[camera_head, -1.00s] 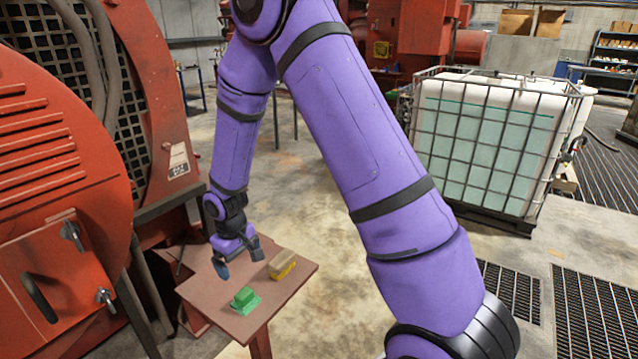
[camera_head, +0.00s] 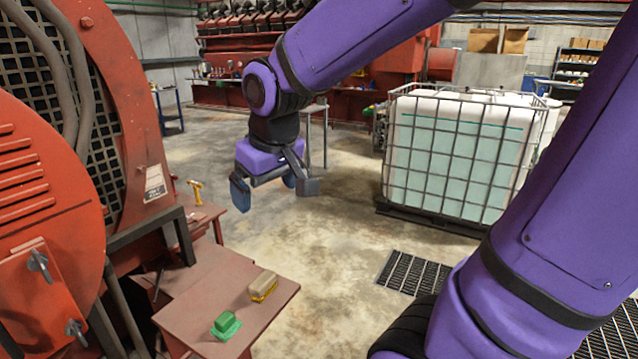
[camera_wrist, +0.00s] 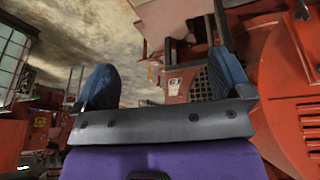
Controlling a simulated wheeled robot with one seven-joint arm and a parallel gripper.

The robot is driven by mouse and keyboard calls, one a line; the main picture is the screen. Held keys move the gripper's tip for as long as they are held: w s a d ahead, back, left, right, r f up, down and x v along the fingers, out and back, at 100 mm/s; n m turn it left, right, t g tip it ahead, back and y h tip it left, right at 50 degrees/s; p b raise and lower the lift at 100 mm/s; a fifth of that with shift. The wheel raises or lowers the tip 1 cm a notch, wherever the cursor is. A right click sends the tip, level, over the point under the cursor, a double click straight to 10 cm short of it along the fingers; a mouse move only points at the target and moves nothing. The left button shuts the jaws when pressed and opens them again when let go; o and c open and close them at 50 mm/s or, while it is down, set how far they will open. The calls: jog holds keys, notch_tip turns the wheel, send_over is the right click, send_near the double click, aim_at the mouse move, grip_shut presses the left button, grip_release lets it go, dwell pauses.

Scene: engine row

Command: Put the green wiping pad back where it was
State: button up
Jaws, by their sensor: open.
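The green wiping pad (camera_head: 226,325) lies near the front edge of a small reddish-brown table (camera_head: 190,308) at the lower left of the head view. My gripper (camera_head: 268,190) is open and empty, up in the air above and beyond the table, apart from the pad. In the wrist view my gripper's two blue fingertips (camera_wrist: 160,85) stand wide apart with nothing between them. The pad does not show in the wrist view.
A tan and yellow block (camera_head: 263,286) lies on the same table, right of the pad. A red machine (camera_head: 60,250) stands close on the left. A yellow-handled tool (camera_head: 196,191) is behind the table.

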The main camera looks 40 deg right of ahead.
jog(key=s+r+t, duration=0.1)
jog(key=s+r, duration=0.3)
jog(key=s, duration=0.8)
jog(key=shift+d+m, duration=0.4)
jog(key=shift+d, duration=0.05)
